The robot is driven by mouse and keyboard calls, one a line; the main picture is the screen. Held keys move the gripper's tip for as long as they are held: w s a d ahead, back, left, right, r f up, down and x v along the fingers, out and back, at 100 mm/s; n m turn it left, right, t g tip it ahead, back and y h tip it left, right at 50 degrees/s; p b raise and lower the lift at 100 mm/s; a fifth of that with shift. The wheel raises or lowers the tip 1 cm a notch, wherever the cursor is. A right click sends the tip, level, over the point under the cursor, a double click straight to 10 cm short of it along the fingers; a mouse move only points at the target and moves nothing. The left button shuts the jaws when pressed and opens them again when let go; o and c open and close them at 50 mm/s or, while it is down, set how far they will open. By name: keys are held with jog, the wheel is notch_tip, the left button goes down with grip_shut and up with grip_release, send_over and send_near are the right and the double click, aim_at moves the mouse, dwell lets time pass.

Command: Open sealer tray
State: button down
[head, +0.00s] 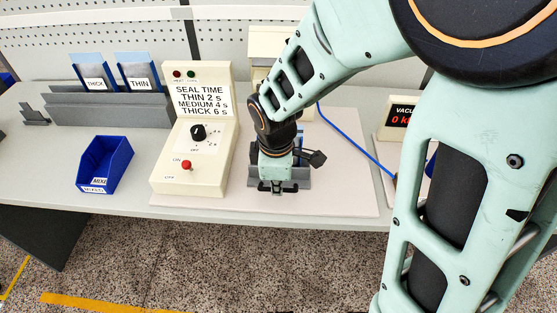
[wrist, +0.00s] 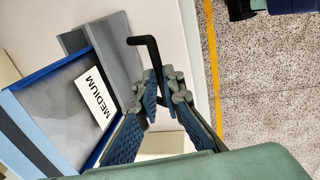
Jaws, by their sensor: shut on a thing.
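The sealer tray shows as a grey plate (wrist: 98,45) in the wrist view, beside a blue-edged clear pouch labelled MEDIUM (wrist: 85,95). A black bent handle (wrist: 147,42) stands at the plate's edge. My gripper (wrist: 160,88) has its fingertips closed on the lower part of this handle; its bent end sticks out past them. In the head view my gripper (head: 275,187) points down at the front of the sealer. Grey parts of the tray (head: 302,178) show beside it. My arm and gripper hide most of the tray, and I cannot tell how far it is open.
A control box (head: 195,130) with a dial and red button stands left of my gripper. Further left are a blue bin (head: 105,163) and a pouch rack (head: 110,107). A blue hose (head: 350,138) runs right towards a vacuum display (head: 398,115). The mat's front (head: 335,203) is clear.

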jog(key=shift+s, duration=0.3)
jog(key=c, duration=2)
grip_release()
jog(key=shift+c, duration=0.2)
notch_tip(320, 180, up, 8)
jog(key=s, duration=0.1)
jog(key=shift+s+f, duration=0.15)
jog(key=shift+f, duration=0.05)
